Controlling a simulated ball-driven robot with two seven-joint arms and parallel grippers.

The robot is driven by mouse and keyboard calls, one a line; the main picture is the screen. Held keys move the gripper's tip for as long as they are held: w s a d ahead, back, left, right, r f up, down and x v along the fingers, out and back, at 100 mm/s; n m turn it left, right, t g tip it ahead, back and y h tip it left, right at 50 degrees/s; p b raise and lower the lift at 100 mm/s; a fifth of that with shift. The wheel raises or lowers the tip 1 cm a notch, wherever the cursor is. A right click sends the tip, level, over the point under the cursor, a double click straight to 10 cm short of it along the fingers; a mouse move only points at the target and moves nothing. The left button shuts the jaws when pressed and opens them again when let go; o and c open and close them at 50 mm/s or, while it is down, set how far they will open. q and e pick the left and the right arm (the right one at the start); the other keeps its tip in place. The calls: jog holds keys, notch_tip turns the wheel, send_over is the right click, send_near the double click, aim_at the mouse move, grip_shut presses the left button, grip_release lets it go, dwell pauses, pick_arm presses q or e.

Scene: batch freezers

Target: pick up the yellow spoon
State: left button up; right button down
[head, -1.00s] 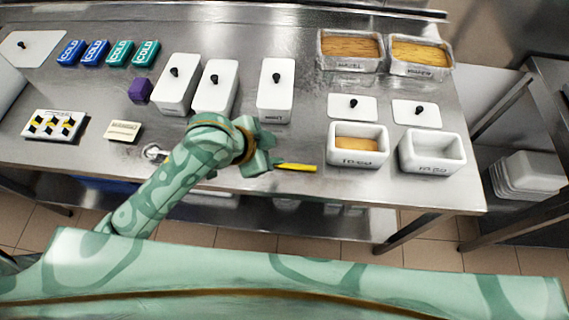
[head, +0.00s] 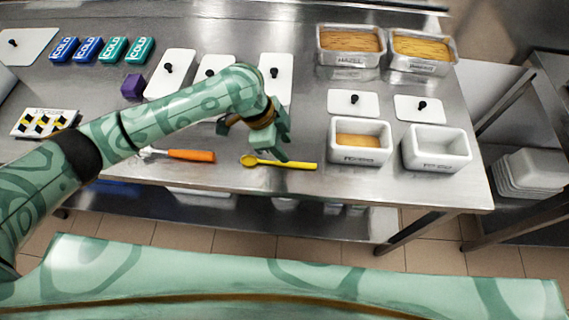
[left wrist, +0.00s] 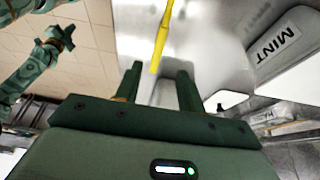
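The yellow spoon (head: 296,165) lies on the steel table near its front edge, its bowl to the left and its handle to the right. My left gripper (head: 281,153) is over the spoon's handle in the head view, pointing down. In the left wrist view its two fingers (left wrist: 159,72) are apart with nothing between them, and the spoon's yellow handle (left wrist: 161,45) shows just beyond the fingertips. My right gripper (left wrist: 58,38) shows small at the upper left of the left wrist view; its opening is unclear. It is not in the head view.
An orange-handled tool (head: 190,155) lies to the spoon's left. A white tub with tan contents (head: 360,154) and an empty white tub (head: 437,163) stand to its right. The table's front edge is close.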

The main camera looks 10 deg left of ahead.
aim_at(295, 163)
pick_arm(q)
jog(key=b+x, duration=0.2)
jog(key=x, duration=0.4)
jog(key=shift+s+d+f, duration=0.1)
jog(key=shift+s+f, duration=0.05)
jog(key=shift+f, duration=0.05)
jog(key=shift+r, duration=0.1)
grip_shut()
